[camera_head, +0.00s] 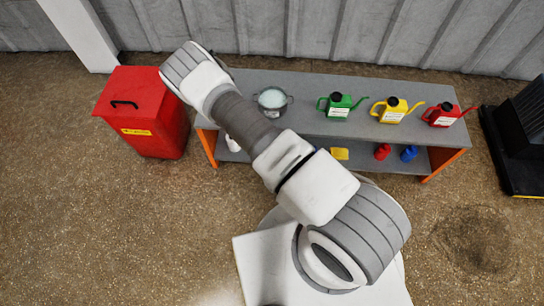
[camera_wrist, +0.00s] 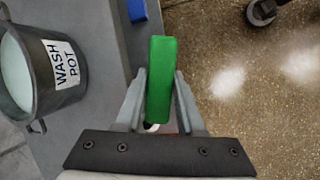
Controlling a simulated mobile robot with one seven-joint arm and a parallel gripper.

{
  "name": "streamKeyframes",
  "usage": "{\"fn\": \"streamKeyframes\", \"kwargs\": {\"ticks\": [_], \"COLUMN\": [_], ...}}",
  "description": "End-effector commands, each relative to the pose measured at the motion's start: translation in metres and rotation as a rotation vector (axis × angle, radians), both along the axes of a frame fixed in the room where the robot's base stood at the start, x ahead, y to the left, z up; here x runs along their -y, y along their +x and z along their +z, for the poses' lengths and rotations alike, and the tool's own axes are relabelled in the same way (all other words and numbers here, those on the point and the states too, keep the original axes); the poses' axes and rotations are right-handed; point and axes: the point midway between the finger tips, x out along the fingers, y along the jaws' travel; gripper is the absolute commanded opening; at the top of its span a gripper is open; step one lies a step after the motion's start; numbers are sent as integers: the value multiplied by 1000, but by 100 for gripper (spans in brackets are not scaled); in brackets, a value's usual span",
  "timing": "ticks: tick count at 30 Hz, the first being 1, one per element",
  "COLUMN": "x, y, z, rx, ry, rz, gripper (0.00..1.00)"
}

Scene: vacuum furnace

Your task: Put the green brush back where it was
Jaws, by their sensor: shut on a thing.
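The green brush (camera_wrist: 161,62) shows in the wrist view as a long green block with a small white part at its near end. My gripper (camera_wrist: 160,76) is shut on it, with one finger on each side. The brush is held beside the long edge of the grey bench (camera_wrist: 104,55), over or near the brown floor; its height cannot be told. In the head view my arm hides the brush and the gripper.
The wash pot (camera_head: 272,101) stands on the bench and also shows in the wrist view (camera_wrist: 28,75). A blue block (camera_wrist: 137,10) is at the bench edge. Green (camera_head: 340,106), yellow (camera_head: 394,111) and red (camera_head: 446,116) cans stand right. A red bin (camera_head: 148,110) stands left.

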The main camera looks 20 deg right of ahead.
Motion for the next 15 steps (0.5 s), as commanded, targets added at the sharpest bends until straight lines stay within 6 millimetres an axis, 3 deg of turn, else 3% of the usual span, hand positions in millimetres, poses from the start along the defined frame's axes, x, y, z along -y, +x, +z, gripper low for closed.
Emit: {"fn": "streamKeyframes", "kwargs": {"ticks": [1, 6, 10, 15], "x": [-3, -15, -21, -25], "y": [-4, -8, -10, -11], "z": [-40, -108, -137, -150], "rx": [8, 56, 84, 102], "ry": [-16, -35, -39, -40], "rz": [78, 300, 415, 477], "gripper": [0, 0, 0, 0]}}
